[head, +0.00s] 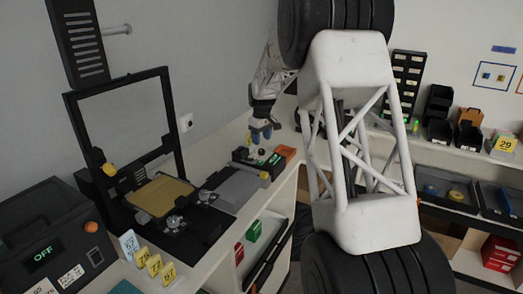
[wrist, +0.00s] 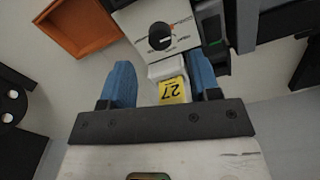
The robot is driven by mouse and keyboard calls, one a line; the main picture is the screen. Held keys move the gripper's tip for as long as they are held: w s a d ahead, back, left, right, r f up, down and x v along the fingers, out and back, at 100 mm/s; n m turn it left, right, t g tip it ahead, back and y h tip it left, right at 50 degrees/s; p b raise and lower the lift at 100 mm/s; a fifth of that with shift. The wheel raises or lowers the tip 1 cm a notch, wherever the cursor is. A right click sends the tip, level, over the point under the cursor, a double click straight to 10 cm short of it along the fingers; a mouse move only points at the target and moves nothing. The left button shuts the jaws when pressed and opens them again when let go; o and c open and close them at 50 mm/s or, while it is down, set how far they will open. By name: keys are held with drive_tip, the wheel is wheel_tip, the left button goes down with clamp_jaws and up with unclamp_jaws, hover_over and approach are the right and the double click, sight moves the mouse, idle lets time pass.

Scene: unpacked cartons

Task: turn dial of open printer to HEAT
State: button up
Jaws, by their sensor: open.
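In the wrist view, a black round dial (wrist: 161,36) sits on the face of a pale box (wrist: 185,15), with a red mark beside it and lettering too small to read. My gripper (wrist: 162,80) is open, its two blue fingers spread and the space between them empty; the dial lies beyond the fingertips. A yellow tag (wrist: 173,90) reading 27 shows between the fingers, on a white holder. In the head view, my gripper (head: 261,134) points down above the bench. An open printer (head: 165,193) with a black frame and yellow bed stands to its left.
A black box (head: 50,240) showing OFF, with an orange knob, stands at the left front near several number tags (head: 154,264). An orange tray (wrist: 80,25) lies beside the pale box. Shelves and bins (head: 438,102) line the right.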

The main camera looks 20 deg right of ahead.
sight(261, 150)
drive_tip(key=shift+f, duration=2.8)
drive_tip(key=shift+c, duration=0.3)
drive_tip(key=c, duration=0.9)
drive_tip(key=shift+o, duration=0.2)
drive_tip(key=shift+m, duration=0.4)
drive_tip(key=m, duration=0.3)
drive_tip(key=shift+m, duration=2.5)
